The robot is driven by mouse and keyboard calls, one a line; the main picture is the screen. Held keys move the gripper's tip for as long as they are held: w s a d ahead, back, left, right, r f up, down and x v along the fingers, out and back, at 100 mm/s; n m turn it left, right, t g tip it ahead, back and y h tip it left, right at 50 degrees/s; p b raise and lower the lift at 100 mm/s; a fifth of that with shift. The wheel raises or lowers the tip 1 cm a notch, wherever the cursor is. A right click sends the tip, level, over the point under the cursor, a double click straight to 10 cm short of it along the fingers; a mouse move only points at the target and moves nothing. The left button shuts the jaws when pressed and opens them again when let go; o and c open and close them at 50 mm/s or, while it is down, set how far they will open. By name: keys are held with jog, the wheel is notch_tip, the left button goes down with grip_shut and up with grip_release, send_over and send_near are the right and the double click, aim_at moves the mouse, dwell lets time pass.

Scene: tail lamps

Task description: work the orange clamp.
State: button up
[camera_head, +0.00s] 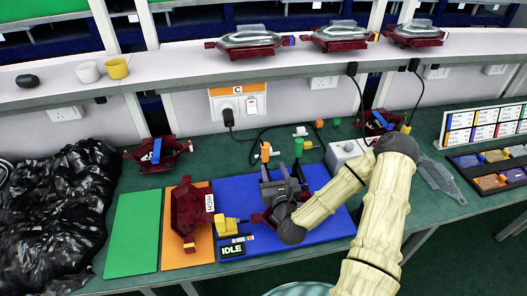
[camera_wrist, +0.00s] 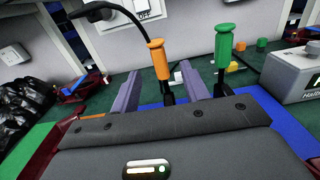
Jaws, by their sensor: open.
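The orange clamp (camera_head: 265,153) has an upright orange handle and stands at the back of the blue mat (camera_head: 325,226). In the wrist view its orange handle (camera_wrist: 158,60) rises between my two finger lines, with its dark lower part partly hidden by my gripper body. My gripper (camera_head: 274,173) is open and empty, with purple-grey fingers pointing toward the clamp. I cannot tell whether the fingers reach around the handle or stop in front of it. A similar clamp with a green handle (camera_wrist: 224,42) stands just right of it and also shows in the head view (camera_head: 298,147).
A dark red lamp housing (camera_head: 187,209) lies on the orange mat (camera_head: 178,252), left of the blue mat. A yellow device (camera_head: 229,227) and an IDLE display (camera_head: 232,249) sit at the blue mat's left edge. A grey box (camera_head: 346,152) stands right of the clamps.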

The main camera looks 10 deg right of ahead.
aim_at(265, 146)
jog(key=shift+w+f+b, duration=0.2)
jog(key=shift+w+b, duration=0.1)
jog(key=shift+b, duration=0.95)
jog(key=b, duration=0.4)
jog(key=shift+w+a, duration=0.15)
jog(key=shift+w+r, duration=0.1)
jog(key=shift+w, duration=0.1)
jog(key=w+p, duration=0.1)
jog(key=w, duration=1)
jog(key=shift+w+a, duration=0.1)
jog(key=shift+w, duration=0.1)
jog(key=shift+s, duration=0.15)
jog(key=shift+c, duration=0.6)
grip_shut()
